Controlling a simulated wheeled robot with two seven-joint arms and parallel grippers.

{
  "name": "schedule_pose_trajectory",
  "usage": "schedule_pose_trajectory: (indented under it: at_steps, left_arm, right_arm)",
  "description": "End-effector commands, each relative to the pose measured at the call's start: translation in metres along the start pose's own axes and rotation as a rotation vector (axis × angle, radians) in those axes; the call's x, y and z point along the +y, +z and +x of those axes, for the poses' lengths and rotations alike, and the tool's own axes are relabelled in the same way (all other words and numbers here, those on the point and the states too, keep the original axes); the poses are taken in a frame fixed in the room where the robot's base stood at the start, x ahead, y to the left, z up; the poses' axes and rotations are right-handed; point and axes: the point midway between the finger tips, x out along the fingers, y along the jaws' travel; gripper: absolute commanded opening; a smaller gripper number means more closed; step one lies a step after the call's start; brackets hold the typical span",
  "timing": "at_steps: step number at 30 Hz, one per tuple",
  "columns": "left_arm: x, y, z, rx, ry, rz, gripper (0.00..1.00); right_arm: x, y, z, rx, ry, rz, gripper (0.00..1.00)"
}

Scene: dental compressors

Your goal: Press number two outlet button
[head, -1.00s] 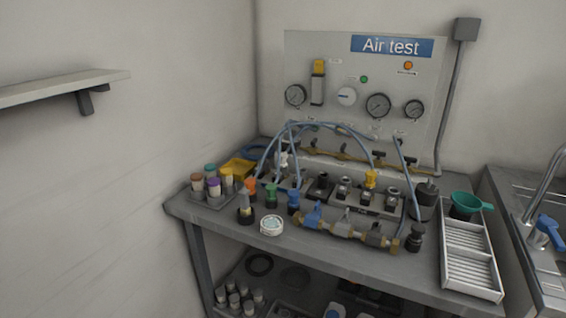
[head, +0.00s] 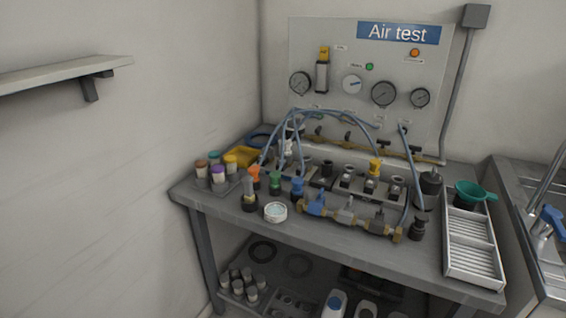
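The "Air test" panel (head: 375,75) stands upright at the back of the workbench. It carries a green button or lamp (head: 369,66), an orange one (head: 415,53), several round gauges such as the large one (head: 383,93), and a yellow-topped regulator (head: 322,70). Below the panel is a brass pipe (head: 330,140) with several dark valve handles. On the bench, a row of outlet blocks (head: 372,184) has dark fittings and one yellow fitting (head: 375,167). The number labels are too small to read, so I cannot tell which is number two. Neither gripper is in view.
The grey bench (head: 235,208) also holds a brass valve manifold (head: 345,213), coloured caps, a small round tin (head: 275,212), blue hoses and a white slotted tray (head: 470,245). A green funnel (head: 472,191) stands near the sink (head: 535,225). A wall shelf (head: 60,80) is at left.

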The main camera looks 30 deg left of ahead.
Motion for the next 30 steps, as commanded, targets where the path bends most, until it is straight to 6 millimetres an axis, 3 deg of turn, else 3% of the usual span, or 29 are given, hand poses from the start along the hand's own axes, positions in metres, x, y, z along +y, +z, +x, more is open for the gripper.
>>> schedule_pose_trajectory:
  at_steps: [10, 18, 30]
  left_arm:
    - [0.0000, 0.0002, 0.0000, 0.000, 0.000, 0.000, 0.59]
    - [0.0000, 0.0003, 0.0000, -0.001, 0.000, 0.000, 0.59]
    - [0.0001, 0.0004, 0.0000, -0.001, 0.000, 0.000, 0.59]
  right_arm:
    - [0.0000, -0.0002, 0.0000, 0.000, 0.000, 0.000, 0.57]
    - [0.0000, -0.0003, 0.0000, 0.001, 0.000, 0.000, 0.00]
    - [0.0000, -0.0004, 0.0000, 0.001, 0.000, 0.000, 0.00]
